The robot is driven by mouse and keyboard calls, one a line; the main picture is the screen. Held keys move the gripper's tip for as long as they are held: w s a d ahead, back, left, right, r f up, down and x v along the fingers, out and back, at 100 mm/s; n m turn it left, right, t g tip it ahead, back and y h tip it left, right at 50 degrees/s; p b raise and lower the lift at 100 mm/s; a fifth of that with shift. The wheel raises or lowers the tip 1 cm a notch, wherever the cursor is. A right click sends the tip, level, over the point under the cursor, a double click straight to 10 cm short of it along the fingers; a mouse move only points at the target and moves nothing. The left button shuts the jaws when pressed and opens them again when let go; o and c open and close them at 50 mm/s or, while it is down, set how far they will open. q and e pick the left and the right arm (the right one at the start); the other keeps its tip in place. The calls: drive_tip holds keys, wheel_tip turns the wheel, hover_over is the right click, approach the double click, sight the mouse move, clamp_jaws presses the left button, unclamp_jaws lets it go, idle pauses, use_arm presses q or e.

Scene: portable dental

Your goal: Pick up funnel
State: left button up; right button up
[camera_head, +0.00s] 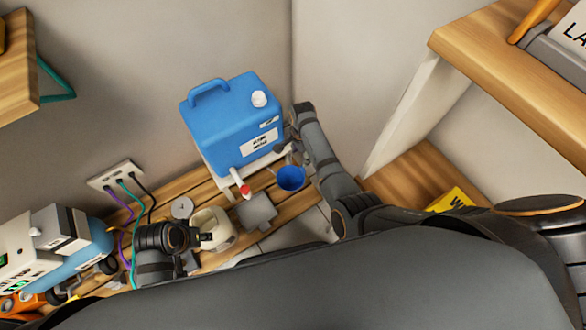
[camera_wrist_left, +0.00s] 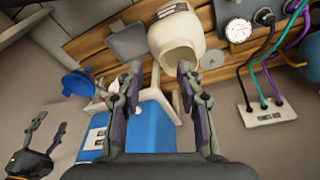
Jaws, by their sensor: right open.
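The blue funnel (camera_head: 291,178) sits at the right end of the wooden shelf, just right of the blue water container in the head view. It also shows at the left of the left wrist view (camera_wrist_left: 78,83). My right gripper (camera_head: 287,146) is beside the container, a little beyond the funnel and apart from it. In the left wrist view my right gripper (camera_wrist_left: 52,120) has its fingers spread and empty. My left gripper (camera_wrist_left: 160,66) is open and empty, with the container and a cream pot beyond its fingers.
The blue container (camera_head: 225,110) has a red-tipped spigot. A grey plate (camera_head: 257,211) and the cream pot (camera_head: 214,228) stand close to the funnel. Cables hang from a wall socket (camera_head: 116,174). A wooden ledge (camera_head: 510,75) is at the upper right.

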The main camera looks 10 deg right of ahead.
use_arm(q)
wheel_tip(320, 180, down, 5)
drive_tip(key=d+t+b, duration=0.1)
drive_tip(key=t+b, duration=0.1)
drive_tip(key=b, duration=0.2)
use_arm(e)
wheel_tip(320, 180, down, 6)
drive_tip(key=b, duration=0.3)
drive_tip(key=shift+r+p, duration=0.25)
drive_tip(key=shift+p, duration=0.05)
use_arm(q)
drive_tip(key=w+r+t+h, duration=0.1)
drive_tip(key=w+r+t, duration=0.2)
drive_tip(key=w, duration=0.5)
drive_tip(key=shift+d+r+t, duration=0.15)
drive_tip(key=shift+d+t, duration=0.1)
drive_tip(key=shift+t, duration=0.45)
